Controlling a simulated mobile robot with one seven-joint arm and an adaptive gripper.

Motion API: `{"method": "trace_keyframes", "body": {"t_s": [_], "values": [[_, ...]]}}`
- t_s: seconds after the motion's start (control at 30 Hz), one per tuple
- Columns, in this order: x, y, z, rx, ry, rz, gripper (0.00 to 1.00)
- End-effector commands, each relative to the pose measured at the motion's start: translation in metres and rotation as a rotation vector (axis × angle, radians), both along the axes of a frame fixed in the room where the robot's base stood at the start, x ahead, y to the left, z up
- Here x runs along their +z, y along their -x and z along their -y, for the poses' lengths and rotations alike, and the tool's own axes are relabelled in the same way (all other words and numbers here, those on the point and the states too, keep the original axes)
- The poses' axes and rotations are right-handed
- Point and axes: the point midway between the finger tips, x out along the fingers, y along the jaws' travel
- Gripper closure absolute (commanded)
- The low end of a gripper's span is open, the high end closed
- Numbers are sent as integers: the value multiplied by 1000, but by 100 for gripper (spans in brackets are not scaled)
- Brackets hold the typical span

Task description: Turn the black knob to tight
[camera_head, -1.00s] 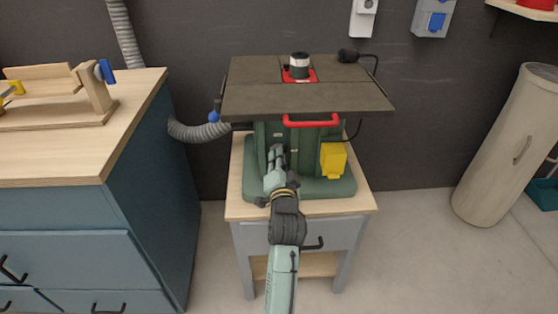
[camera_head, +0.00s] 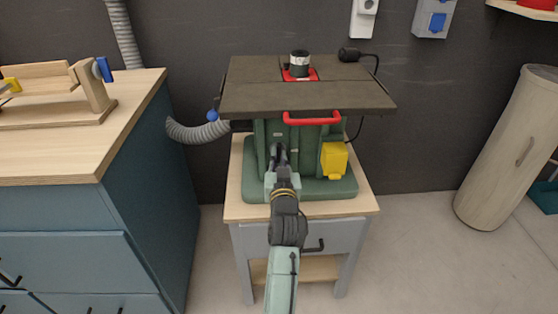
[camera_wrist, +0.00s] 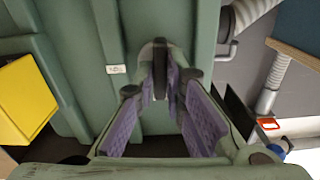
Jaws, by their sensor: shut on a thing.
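The black knob (camera_wrist: 159,68) is on the green front of the machine, between my fingertips in the wrist view. My gripper (camera_wrist: 166,88) is shut on it, with the purple pads on either side. In the head view my gripper (camera_head: 280,155) reaches the machine's green body (camera_head: 262,142) below the dark table top. The knob is hidden behind my gripper there. I cannot make out any tight mark or the knob's setting.
A yellow box (camera_head: 334,160) sits right of my gripper in the head view. A red bar handle (camera_head: 312,119) runs along the dark table top (camera_head: 345,97) above it. A grey hose (camera_head: 198,131) curves in at the left. The blue cabinet (camera_head: 150,190) stands further left.

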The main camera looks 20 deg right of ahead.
Motion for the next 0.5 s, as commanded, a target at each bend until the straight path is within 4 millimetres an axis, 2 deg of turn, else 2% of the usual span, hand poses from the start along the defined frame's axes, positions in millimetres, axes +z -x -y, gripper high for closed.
{"method": "trace_keyframes", "body": {"t_s": [0.5], "values": [[1, 0, 0, -1, 86, -23, 100]]}}
